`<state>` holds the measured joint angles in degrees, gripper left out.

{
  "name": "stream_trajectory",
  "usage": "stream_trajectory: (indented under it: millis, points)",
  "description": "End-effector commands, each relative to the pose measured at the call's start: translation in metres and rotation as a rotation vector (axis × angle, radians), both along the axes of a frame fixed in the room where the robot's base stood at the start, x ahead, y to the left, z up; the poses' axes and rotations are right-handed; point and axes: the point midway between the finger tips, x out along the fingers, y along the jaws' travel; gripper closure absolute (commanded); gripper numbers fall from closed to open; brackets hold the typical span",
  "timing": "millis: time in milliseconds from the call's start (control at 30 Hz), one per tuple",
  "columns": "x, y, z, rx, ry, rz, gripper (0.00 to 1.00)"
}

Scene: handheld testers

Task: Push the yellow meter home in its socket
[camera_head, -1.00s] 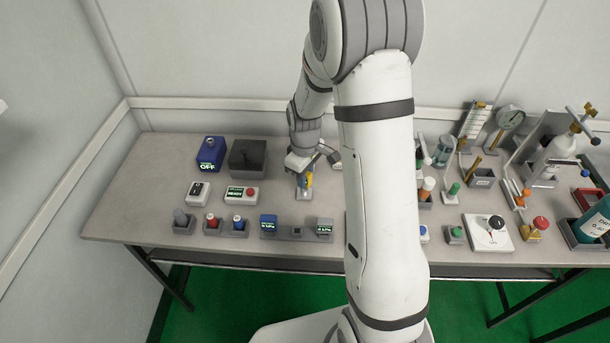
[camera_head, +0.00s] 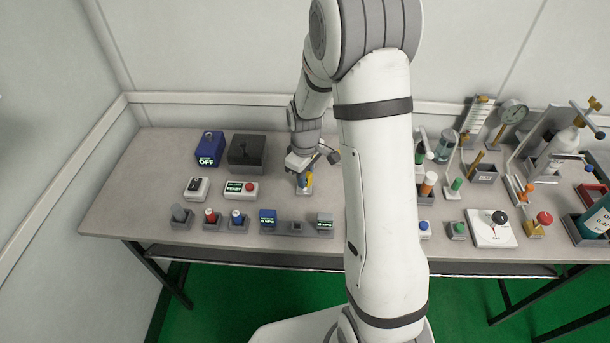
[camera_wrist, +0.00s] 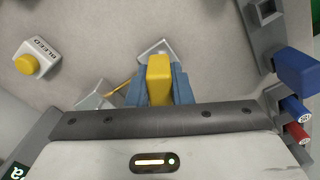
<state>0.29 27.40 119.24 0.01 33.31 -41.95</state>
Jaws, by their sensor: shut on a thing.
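The yellow meter (camera_wrist: 159,80) is held between the two blue fingers of my gripper (camera_wrist: 160,90) in the wrist view. In the head view the meter (camera_head: 307,183) is a small yellow patch, partly covered by my gripper (camera_head: 304,176). A light grey socket (camera_head: 304,191) shows right under it. In the wrist view an edge of the grey socket (camera_wrist: 153,48) shows just beyond the meter. The meter appears in line with the socket; how deep it sits cannot be told.
In the head view a ready box (camera_head: 240,190) stands left of my gripper, with a dark box (camera_head: 247,152) behind it. A blue meter (camera_head: 267,218), an empty socket (camera_head: 296,229) and a grey meter (camera_head: 325,221) line the front. A BLEED button box (camera_wrist: 38,57) shows at left.

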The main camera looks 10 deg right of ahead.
Motion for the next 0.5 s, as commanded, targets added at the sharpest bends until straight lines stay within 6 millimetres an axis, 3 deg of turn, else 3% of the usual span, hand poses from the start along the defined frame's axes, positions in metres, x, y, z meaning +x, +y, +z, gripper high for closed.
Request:
stream_trajectory:
  millis: [167,200,500]
  points:
    - [-0.0006,0.0000,-0.0006,0.000,0.001,0.000,1.00]
    - [-0.0005,0.0001,-0.0006,0.000,0.001,0.000,0.79]
    - [-0.0003,0.0001,-0.0003,0.000,0.001,0.000,0.55]
